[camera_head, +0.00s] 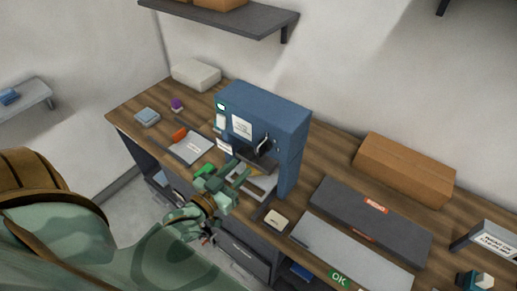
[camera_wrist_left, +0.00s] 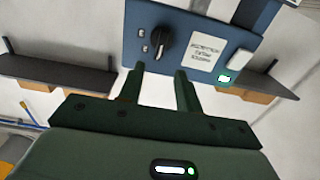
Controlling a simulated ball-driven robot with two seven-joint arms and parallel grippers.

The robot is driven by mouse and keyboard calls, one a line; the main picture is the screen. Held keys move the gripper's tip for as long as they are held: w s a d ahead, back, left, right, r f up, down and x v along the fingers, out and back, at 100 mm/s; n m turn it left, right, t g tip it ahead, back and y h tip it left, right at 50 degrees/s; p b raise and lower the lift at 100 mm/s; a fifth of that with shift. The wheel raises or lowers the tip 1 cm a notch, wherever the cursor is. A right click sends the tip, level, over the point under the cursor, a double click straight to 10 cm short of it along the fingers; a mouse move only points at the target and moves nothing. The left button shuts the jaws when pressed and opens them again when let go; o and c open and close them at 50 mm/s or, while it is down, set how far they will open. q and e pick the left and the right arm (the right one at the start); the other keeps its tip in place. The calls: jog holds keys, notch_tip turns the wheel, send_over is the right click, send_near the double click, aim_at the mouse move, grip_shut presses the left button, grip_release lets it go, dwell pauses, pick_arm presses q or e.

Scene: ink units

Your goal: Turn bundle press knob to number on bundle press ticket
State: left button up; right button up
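The blue bundle press (camera_head: 285,116) stands on the wooden counter. Its black knob (camera_wrist_left: 157,43) shows on the blue panel in the left wrist view, with small marks left of it. A white printed paper (camera_wrist_left: 207,50), perhaps the ticket, is right of the knob; its text is too small to read surely. A green-lit display (camera_wrist_left: 224,78) is beside it. My left gripper (camera_head: 244,173) is in front of the press in the head view. In the wrist view its two fingers (camera_wrist_left: 160,70) are apart and empty, pointing toward the knob without visibly holding it. My right gripper is not in view.
A cardboard box (camera_head: 405,168) and a long dark case (camera_head: 370,215) are to the right. A shelf (camera_head: 220,17) hangs above.

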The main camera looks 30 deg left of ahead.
aim_at(258, 150)
pick_arm(q)
jog(key=w, duration=0.9)
jog(key=shift+w+d, duration=0.1)
jog(key=shift+d, duration=0.3)
grip_shut()
